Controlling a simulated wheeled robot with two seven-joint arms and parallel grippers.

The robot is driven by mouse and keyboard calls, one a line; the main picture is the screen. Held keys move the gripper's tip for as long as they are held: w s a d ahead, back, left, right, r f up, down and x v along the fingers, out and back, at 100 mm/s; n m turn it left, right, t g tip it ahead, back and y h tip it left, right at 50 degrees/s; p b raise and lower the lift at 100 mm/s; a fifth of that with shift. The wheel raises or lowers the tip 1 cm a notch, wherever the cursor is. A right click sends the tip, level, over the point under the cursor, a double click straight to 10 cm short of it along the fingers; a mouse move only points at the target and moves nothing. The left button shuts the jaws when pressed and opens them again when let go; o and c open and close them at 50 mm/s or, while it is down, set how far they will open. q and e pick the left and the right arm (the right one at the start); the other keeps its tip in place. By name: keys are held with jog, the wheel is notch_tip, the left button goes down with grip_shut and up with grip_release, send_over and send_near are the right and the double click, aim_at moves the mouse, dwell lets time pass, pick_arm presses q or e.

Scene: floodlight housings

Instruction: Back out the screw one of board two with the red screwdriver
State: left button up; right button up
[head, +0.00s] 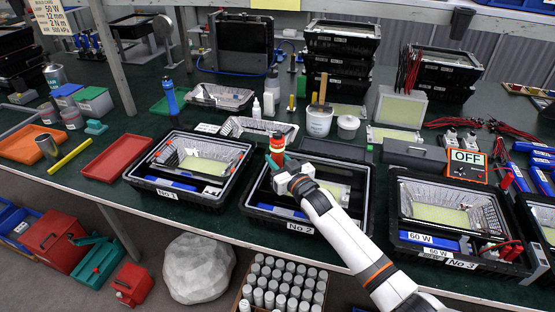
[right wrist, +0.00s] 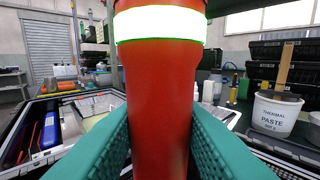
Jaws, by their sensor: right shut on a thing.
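My right gripper (head: 277,162) is over the left part of the housing marked No 2 (head: 300,227). It is shut on the red screwdriver (head: 277,142), which stands upright with a light band near its top. In the right wrist view the red handle (right wrist: 160,95) fills the middle between the teal fingers, its band glowing white-green. My left gripper is not in view.
Housing No 1 (head: 137,184) stands close on the left and housing No 3 (head: 405,240) on the right. A red tray (head: 112,157) lies at the left.

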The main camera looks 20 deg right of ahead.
aim_at(277, 132)
jog(key=shift+r+p, duration=4.35)
jog(key=shift+r, duration=0.5)
jog(key=shift+w+f, duration=0.1)
